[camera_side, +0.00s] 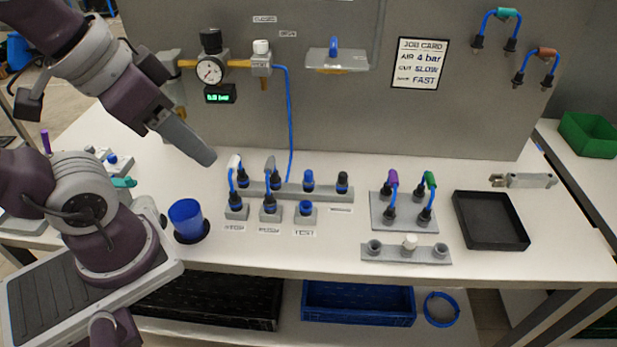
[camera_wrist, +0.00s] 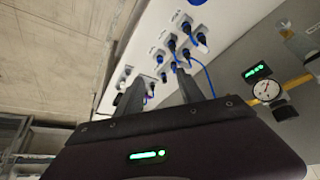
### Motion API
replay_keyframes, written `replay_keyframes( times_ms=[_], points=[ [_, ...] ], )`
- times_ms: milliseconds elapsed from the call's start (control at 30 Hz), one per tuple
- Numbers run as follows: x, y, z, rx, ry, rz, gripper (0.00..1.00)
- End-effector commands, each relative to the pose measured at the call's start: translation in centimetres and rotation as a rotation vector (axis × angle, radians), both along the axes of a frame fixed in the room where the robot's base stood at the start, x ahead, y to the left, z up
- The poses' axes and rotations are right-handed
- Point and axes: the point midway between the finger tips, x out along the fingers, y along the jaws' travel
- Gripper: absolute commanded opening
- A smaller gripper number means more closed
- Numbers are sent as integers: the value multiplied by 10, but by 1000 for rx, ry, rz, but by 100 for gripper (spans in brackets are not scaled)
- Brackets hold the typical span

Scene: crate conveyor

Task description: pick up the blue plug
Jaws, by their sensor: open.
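A blue plug (camera_side: 308,178) stands upright at the back of the grey rail behind the labelled blocks. A second blue-topped plug (camera_side: 305,208) sits in the small block just in front of it. I cannot tell which one the task means. My gripper (camera_side: 207,157) hangs in the air up and left of both, well apart from them. In the wrist view, the two fingers of my gripper (camera_wrist: 158,88) are spread with nothing between them. Small blue plugs and tubes show beyond the fingers, too small to tell apart.
A blue cup (camera_side: 187,218) stands left of the blocks. Blocks with curved hoses stand beside the plugs. The black tray (camera_side: 488,222) lies right. A panel with a gauge (camera_side: 210,71) and job card (camera_side: 419,62) rises behind.

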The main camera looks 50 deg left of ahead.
Motion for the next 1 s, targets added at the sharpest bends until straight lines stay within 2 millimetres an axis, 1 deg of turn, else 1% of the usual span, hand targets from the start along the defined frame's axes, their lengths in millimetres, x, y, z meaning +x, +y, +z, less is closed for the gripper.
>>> replay_keyframes(
  times_ms=[67, 133, 167, 267, 300, 367, 400, 467, 500, 600, 667, 867, 967, 1000],
  points=[
    [6, 0, 1, -11, 13, 18, 45],
    [24, 1, 4, -45, 56, 77, 45],
    [36, 2, 5, -67, 82, 118, 45],
    [91, 8, -3, -145, 190, 306, 45],
    [115, 11, -13, -172, 233, 390, 45],
    [148, 17, -32, -201, 292, 514, 45],
    [168, 21, -48, -214, 328, 592, 45],
    [193, 27, -74, -226, 374, 700, 45],
    [205, 31, -90, -230, 399, 762, 45],
    [225, 38, -122, -232, 437, 870, 45],
    [231, 40, -133, -232, 448, 905, 45],
    [233, 41, -158, -231, 458, 928, 45],
    [236, 40, -175, -231, 458, 927, 45],
    [237, 40, -183, -231, 458, 927, 45]
  ],
)
